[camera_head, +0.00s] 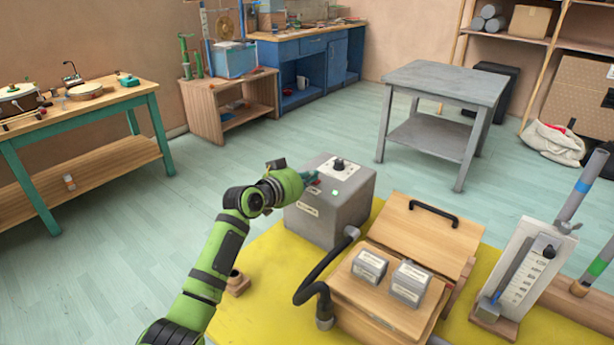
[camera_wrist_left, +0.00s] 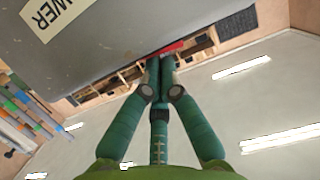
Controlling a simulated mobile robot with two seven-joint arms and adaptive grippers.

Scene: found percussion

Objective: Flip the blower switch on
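The blower is a grey metal box (camera_head: 326,222) on the yellow table, with a black knob on a white plate and a small green light on top. A red switch (camera_head: 313,190) sits at the top's left edge. My left gripper (camera_head: 309,178) is at that edge, beside the switch. In the left wrist view its teal fingers (camera_wrist_left: 160,72) are together at the tips, with the red switch (camera_wrist_left: 170,50) just beyond them. I cannot tell if they touch it. The fingers partly hide the switch. My right gripper is not in view.
A black hose (camera_head: 318,280) runs from the blower to a wooden box (camera_head: 385,300) carrying two grey blocks. A gauge stand (camera_head: 518,268) and tubes stand at right.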

